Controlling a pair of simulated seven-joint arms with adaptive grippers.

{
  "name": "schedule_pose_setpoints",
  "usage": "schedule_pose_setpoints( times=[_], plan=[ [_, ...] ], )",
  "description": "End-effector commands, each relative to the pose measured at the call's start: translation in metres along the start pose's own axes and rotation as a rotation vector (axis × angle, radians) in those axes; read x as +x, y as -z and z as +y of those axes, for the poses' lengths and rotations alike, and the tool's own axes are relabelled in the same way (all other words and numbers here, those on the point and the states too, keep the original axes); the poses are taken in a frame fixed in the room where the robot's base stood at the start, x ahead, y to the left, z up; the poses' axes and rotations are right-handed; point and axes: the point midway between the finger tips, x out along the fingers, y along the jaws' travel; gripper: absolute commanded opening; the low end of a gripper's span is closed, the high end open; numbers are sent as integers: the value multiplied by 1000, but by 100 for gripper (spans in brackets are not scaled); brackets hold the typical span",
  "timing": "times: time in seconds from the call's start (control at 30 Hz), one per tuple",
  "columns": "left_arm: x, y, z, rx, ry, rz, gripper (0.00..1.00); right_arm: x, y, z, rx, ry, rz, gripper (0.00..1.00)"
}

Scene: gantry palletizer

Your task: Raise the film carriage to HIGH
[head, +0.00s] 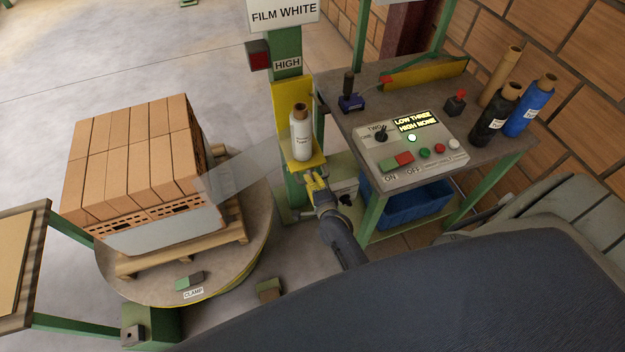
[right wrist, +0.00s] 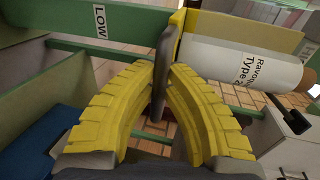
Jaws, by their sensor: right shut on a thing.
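The yellow film carriage (head: 291,98) sits on the green mast (head: 286,45), below the HIGH label (head: 287,65). It bears an upright white film roll (head: 301,135), from which clear film stretches left to the brick stack. My right gripper (head: 316,181) is at the carriage's lower front edge. In the right wrist view my right gripper (right wrist: 160,80) has its yellow fingers closed on a dark upright handle (right wrist: 163,62) beside the carriage plate (right wrist: 210,32). The LOW label (right wrist: 100,21) shows on the mast there. My left gripper is not in view.
A brick stack (head: 135,150) stands on a pallet on the round turntable (head: 258,220) at left. At right, a bench (head: 505,150) carries a control panel (head: 440,165) with a lit display, several buttons, and black and blue rolls. A blue bin (head: 400,207) sits below.

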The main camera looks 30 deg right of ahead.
Motion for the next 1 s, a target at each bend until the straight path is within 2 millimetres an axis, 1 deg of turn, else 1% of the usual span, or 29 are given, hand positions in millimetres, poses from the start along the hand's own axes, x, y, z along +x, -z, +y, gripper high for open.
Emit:
schedule_pose_setpoints(
  times=[0.03,0.07,0.1,0.27,0.3,0.53,0.67,0.77,1.0],
  plan=[
    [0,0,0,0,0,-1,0,2,0,-9,3,18,2,0],
    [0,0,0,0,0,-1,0,3,0,-9,4,19,2,11],
    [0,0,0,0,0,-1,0,3,0,-9,4,19,2,16],
    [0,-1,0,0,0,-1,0,2,0,-7,3,15,1,35],
    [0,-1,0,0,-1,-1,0,2,0,-7,3,14,1,36],
    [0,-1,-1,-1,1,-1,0,1,0,-4,2,9,1,36],
    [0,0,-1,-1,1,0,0,-7,0,-3,3,8,1,36],
    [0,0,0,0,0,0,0,-20,0,-2,4,7,1,36],
    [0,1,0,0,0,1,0,-61,0,-3,2,8,1,36]
  ],
)
